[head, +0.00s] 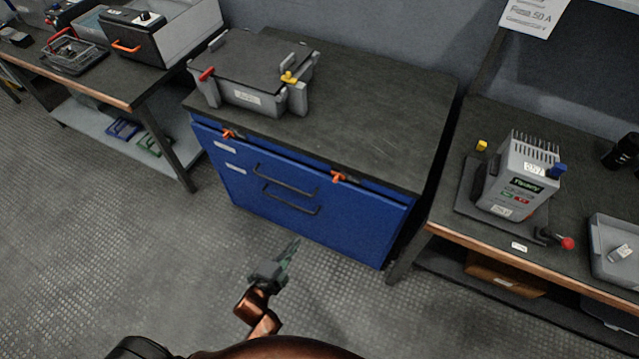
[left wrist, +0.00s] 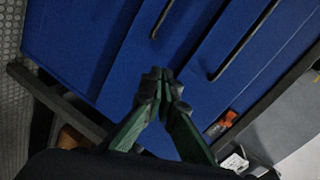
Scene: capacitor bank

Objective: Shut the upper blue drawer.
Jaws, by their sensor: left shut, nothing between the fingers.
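The blue drawer cabinet stands in the middle of the head view. Its upper blue drawer has a dark bar handle (head: 287,181), with a second bar handle (head: 292,202) close below it. I cannot tell how far the upper drawer stands out. My left gripper (head: 291,248) is shut and empty, in front of and below the blue fronts in the head view. In the left wrist view its fingertips (left wrist: 164,76) meet before the blue front (left wrist: 90,50), and both handles show beyond them; contact is unclear. My right gripper is not in view.
Orange clips (head: 339,177) sit at the cabinet's top edge. A grey lidded box (head: 245,75) stands on the dark cabinet top. A right bench (head: 480,238) holds a grey device (head: 515,175); a left bench (head: 110,95) stands nearby. The floor before the cabinet is clear.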

